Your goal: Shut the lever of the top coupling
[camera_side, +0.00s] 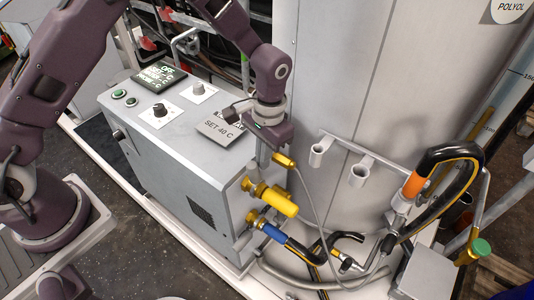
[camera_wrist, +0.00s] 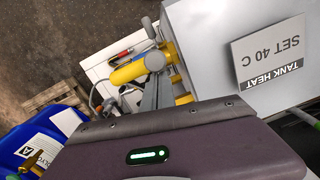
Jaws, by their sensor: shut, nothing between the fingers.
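The top coupling (camera_side: 275,198) has a thick yellow sleeve and sticks out from the side of the grey cabinet. It also shows in the wrist view (camera_wrist: 138,67), just beyond my fingers. Its lever cannot be made out clearly in either view. My gripper (camera_side: 263,170) points down above the top coupling, close to the cabinet's edge. In the wrist view my grey fingers (camera_wrist: 157,95) are together and empty, overlapping the coupling in the picture. I cannot tell whether they touch it. A blue-sleeved lower coupling (camera_side: 270,231) with a black hose sits below.
A small yellow fitting (camera_side: 284,159) with a thin grey cable is right beside my gripper. The cabinet (camera_side: 180,150) carries knobs and a "SET 40 C" plate (camera_side: 220,127). A tall pale tank (camera_side: 350,80) and holder cups (camera_side: 317,155) stand to the right. Hoses lie below.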

